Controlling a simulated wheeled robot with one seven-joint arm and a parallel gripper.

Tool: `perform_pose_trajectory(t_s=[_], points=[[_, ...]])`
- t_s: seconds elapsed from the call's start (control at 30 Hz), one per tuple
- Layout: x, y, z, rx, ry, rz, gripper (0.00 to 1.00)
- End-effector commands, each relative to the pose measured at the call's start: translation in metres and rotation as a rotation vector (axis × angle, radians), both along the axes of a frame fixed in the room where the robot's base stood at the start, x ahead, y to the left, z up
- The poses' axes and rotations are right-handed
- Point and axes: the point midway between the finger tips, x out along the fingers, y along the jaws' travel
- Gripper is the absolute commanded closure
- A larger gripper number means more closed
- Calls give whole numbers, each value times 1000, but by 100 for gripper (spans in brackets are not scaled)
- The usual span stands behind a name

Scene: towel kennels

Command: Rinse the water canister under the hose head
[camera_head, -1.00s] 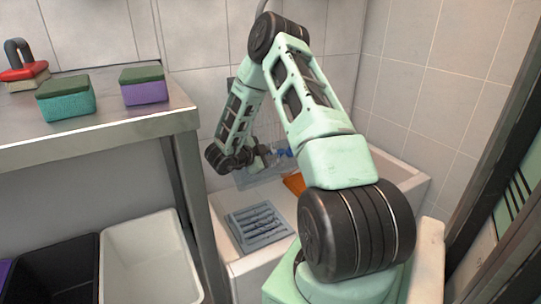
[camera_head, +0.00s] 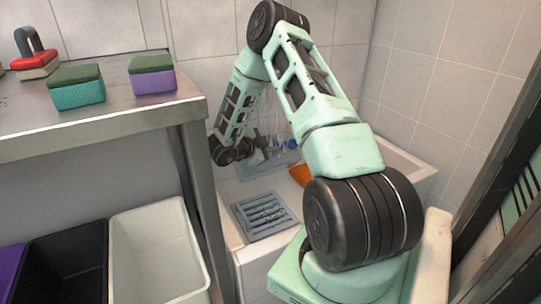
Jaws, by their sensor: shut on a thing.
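My gripper (camera_head: 262,150) is at the end of my green arm, low over the back of a white basin. It is small and partly hidden by my own arm. It is shut on a clear, see-through thing with a blue part (camera_head: 290,143), which looks like the water canister. Whether the canister touches the basin floor or hangs above it I cannot tell. I cannot make out the hose head; my arm covers much of the wall behind.
The basin (camera_head: 247,198) has a grey grate (camera_head: 266,215) and an orange thing (camera_head: 301,174). A white bin (camera_head: 157,262) and black bin (camera_head: 66,270) stand below.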

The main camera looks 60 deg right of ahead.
Motion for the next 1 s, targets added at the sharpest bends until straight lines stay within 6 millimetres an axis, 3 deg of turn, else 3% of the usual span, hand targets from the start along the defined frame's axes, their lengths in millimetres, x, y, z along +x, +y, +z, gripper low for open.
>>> perform_pose_trajectory(t_s=[0.5,1.0], points=[[9,15,1,-2,-2,0,100],[5,18,1,-1,1,0,100]])
